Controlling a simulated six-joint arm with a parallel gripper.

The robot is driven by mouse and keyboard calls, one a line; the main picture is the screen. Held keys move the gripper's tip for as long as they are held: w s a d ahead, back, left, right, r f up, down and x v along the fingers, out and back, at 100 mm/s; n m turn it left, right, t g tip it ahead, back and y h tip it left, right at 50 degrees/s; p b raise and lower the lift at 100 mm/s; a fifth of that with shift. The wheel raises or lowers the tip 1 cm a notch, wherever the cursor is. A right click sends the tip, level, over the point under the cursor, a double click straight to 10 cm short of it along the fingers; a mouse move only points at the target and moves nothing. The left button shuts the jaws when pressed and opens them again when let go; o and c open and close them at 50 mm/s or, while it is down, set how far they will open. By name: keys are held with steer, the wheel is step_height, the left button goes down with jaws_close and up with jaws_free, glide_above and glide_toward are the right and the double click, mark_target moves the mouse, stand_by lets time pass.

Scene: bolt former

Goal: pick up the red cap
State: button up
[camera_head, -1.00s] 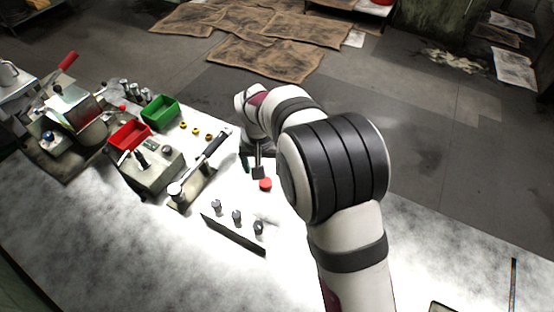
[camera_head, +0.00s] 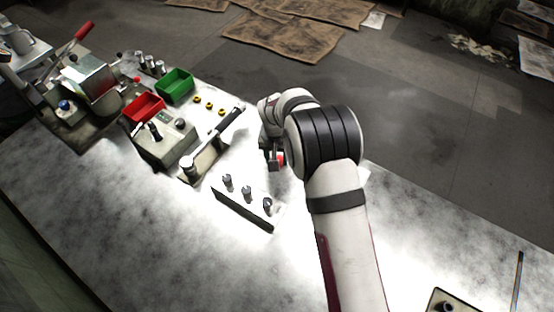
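The red cap (camera_head: 281,158) is a small red patch in the head view, at the table's far side, left of my arm's large dark-banded joint. It is partly hidden by my gripper and arm. My gripper (camera_head: 275,161) is dark and small here, right beside the cap and overlapping it in the picture. I cannot tell whether the fingers are closed on the cap or only beside it, or whether the cap touches the table.
Several bolts (camera_head: 247,193) stand behind a dark low strip (camera_head: 240,211). A lever press (camera_head: 210,145), red bin (camera_head: 144,107), green bin (camera_head: 175,86) and yellow rings (camera_head: 209,105) lie left. A dark tray (camera_head: 433,301) is at lower right. The front table (camera_head: 190,260) is clear.

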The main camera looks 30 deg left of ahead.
jaws_close()
steer(key=shift+r, duration=0.3)
steer(key=r, duration=0.4)
steer(key=shift+w+d, duration=0.1)
steer(key=shift+d, duration=0.15)
steer(key=w+d+r, duration=0.2)
steer(key=d+r, duration=0.4)
steer(key=d, duration=0.5)
steer(key=shift+w+r, duration=0.2)
steer(key=shift+w, duration=0.1)
steer(key=shift+s+a, duration=0.1)
